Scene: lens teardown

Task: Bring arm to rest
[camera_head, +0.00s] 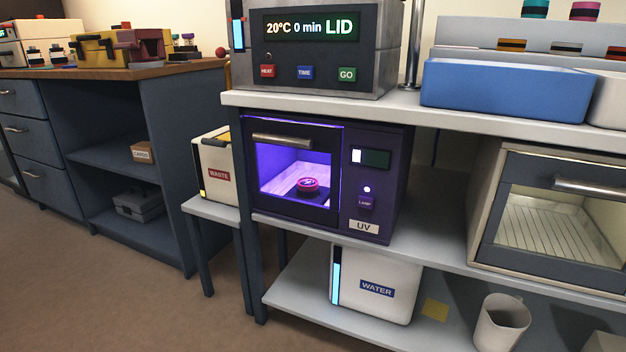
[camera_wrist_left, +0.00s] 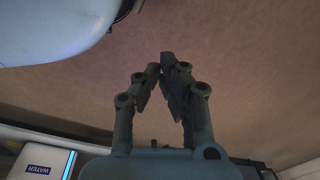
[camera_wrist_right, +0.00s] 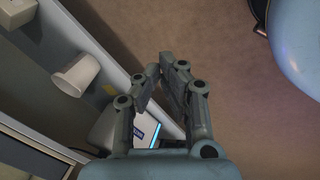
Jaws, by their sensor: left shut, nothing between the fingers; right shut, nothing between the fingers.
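My left gripper (camera_wrist_left: 165,75) shows only in the left wrist view. Its fingers are closed together at the tips with nothing between them, and brown floor lies beyond them. My right gripper (camera_wrist_right: 165,75) shows only in the right wrist view. Its fingertips are also together and empty, over the floor beside the lower shelf. Neither arm is in the head view.
A purple UV box (camera_head: 383,210) with a lit chamber holds a small red-topped part (camera_head: 308,185). The WATER container (camera_head: 376,289) and a white cup (camera_head: 500,323) stand on the lower shelf (camera_head: 290,285). A WASTE bin (camera_head: 218,175) stands left. Open floor (camera_head: 110,300) lies in front.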

